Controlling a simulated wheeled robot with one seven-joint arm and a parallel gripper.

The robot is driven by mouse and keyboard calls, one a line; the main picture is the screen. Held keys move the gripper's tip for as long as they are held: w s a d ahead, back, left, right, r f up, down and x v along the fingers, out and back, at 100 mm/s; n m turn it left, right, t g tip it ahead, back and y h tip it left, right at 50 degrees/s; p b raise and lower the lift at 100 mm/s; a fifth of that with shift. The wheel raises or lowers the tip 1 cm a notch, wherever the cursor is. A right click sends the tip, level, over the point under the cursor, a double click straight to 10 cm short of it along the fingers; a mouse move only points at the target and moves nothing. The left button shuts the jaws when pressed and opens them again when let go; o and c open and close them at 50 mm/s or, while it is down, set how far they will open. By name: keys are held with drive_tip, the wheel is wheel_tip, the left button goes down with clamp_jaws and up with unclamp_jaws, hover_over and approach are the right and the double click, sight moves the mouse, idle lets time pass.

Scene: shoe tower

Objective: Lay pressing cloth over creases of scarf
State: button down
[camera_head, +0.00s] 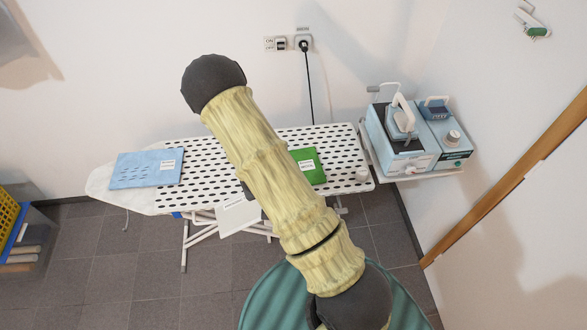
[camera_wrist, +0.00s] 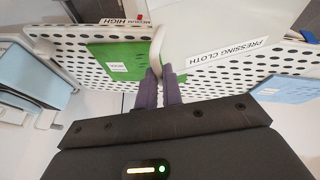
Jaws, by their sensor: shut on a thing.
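The white pressing cloth (camera_wrist: 205,28), with its name on a label, is held by its edge in my gripper (camera_wrist: 166,78), whose purple fingers are shut on it. In the head view the cloth (camera_head: 238,216) shows beside my arm at the board's near edge. My arm hides the gripper there. A blue folded cloth (camera_head: 146,169) lies on the left of the ironing board; it shows at right in the wrist view (camera_wrist: 285,89). A green folded cloth (camera_head: 307,166) lies right of my arm, and at left in the wrist view (camera_wrist: 117,60). I cannot read their labels, nor tell which is the scarf.
The white, black-dotted ironing board (camera_head: 345,150) stands along the wall. A light-blue steam station (camera_head: 395,150) with an iron (camera_head: 403,118) sits on a shelf at its right end. A black cord runs down from the wall socket (camera_head: 304,43). A yellow crate (camera_head: 8,215) is at far left.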

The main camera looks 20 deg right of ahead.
idle(0.3)
drive_tip(key=shift+w+f+b, duration=0.2)
drive_tip(key=shift+f+b, duration=0.05)
drive_tip(key=shift+b, duration=0.15)
drive_tip(key=w+d+f+b, duration=0.2)
drive_tip(key=w+f+b, duration=0.1)
drive_tip(key=w+b, duration=0.3)
drive_tip(key=w+d+r+m+b, duration=0.1)
drive_tip(key=w+d+b, duration=0.2)
drive_tip(key=d+b, duration=0.5)
drive_tip(key=w+d+m+y+b, duration=0.1)
drive_tip(key=w+d+b, duration=0.2)
drive_tip(key=d+b, duration=0.5)
drive_tip(key=shift+w+r+m+b, duration=0.2)
drive_tip(key=shift+r+m+b, duration=0.15)
drive_tip(key=shift+b, duration=0.85)
drive_tip(key=shift+a, duration=0.1)
wheel_tip(320, 180, down, 6)
drive_tip(key=shift+f, duration=0.15)
